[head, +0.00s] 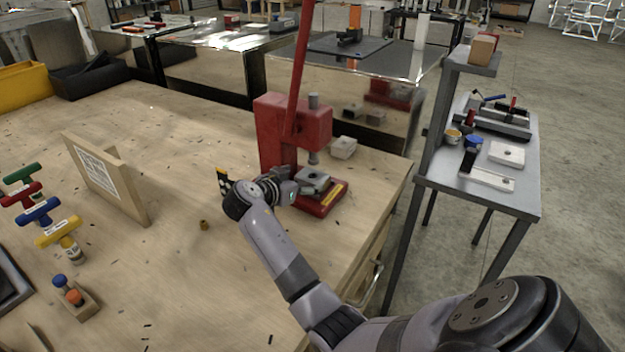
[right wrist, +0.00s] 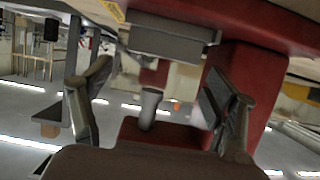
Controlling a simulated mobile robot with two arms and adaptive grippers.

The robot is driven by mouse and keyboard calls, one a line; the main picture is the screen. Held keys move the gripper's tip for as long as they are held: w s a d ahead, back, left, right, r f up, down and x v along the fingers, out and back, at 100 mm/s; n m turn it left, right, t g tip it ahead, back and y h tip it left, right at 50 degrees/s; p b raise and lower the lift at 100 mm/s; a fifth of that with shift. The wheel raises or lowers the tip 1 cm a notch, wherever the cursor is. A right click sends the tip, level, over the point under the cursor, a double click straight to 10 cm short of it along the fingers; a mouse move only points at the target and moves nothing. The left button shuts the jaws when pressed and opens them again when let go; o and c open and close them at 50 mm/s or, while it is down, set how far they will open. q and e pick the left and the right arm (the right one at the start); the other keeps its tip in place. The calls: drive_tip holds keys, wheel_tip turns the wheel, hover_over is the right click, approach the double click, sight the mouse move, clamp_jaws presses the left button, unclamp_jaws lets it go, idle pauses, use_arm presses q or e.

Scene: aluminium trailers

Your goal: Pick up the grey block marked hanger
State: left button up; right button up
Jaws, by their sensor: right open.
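A grey block (head: 313,181) sits on the base of a red press (head: 292,125), below the press ram. No hanger marking is readable on it. My right gripper (head: 290,190) is just left of the block in the head view, low beside the press. In the right wrist view, its two fingers (right wrist: 158,70) are spread with nothing held between them. That view is upside down: the grey block (right wrist: 168,38) is at the top centre, and the ram (right wrist: 150,108) hangs between the fingers. Contact with the block cannot be told. My left gripper is out of view.
A pale block (head: 343,147) lies behind the press. A wooden board (head: 105,178) and several coloured T-handles (head: 60,234) stand on the left of the wooden bench. A grey side table (head: 525,195) stands at the right. The bench's front middle is mostly clear.

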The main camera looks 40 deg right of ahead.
sight(313, 175)
drive_tip(key=p+x, duration=0.1)
drive_tip(key=x, duration=0.3)
drive_tip(key=shift+w+d+f, duration=0.15)
drive_tip(key=c, duration=1.1)
drive_tip(key=shift+c, duration=1.2)
drive_tip(key=shift+r, duration=0.25)
